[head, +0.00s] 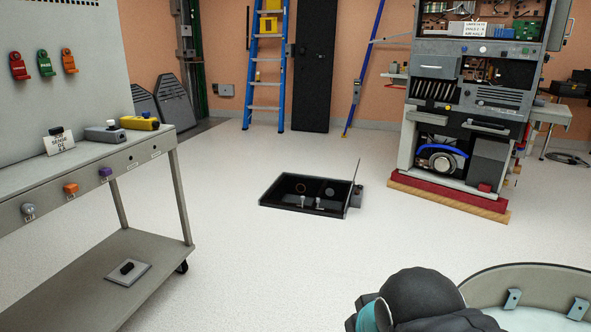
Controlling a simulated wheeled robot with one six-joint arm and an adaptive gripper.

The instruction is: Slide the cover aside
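No part is plainly marked as the cover. A flat grey plate with a black knob (128,272) lies on the lower shelf of the cart at left; it may be the cover, but I cannot tell. An open black floor box (304,194) stands mid-floor, with a thin upright panel or rod at its right edge and small items inside. My gripper is not in view. A dark rounded part with a teal band at the bottom right looks like my own arm.
A grey cart (105,158) stands at left, with colored tags and knobs. A tall equipment rack (470,100) stands on a red and wooden base at right. A blue ladder (268,65) leans at the back. The floor between cart and floor box is clear.

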